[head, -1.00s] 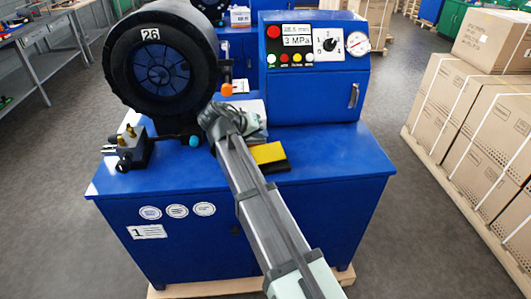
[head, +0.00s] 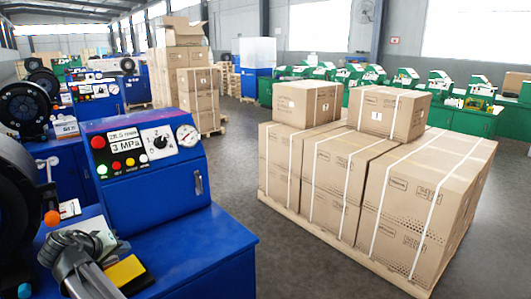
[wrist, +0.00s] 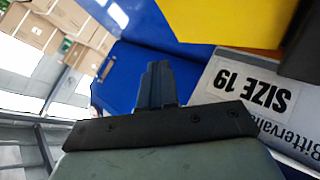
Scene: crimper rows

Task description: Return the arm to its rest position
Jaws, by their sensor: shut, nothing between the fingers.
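My gripper (wrist: 158,85) shows in the wrist view with its two dark fingers together and nothing between them. In the head view my arm is at the lower left, over the blue crimper's bench top (head: 205,255). The fingertips cannot be made out there. The blue control box (head: 150,195) with its gauge and lamps stands behind the arm. A yellow-and-black block (head: 125,272) lies to the right of the arm, and its yellow part (wrist: 220,22) shows in the wrist view. A white label reading SIZE 19 (wrist: 262,95) is right of the fingers.
The round black crimper head (head: 15,210) is cut off at the left edge, with an orange knob (head: 51,217) beside it. Strapped cartons (head: 370,185) stand on a pallet to the right. Grey floor (head: 235,165) lies open between bench and cartons.

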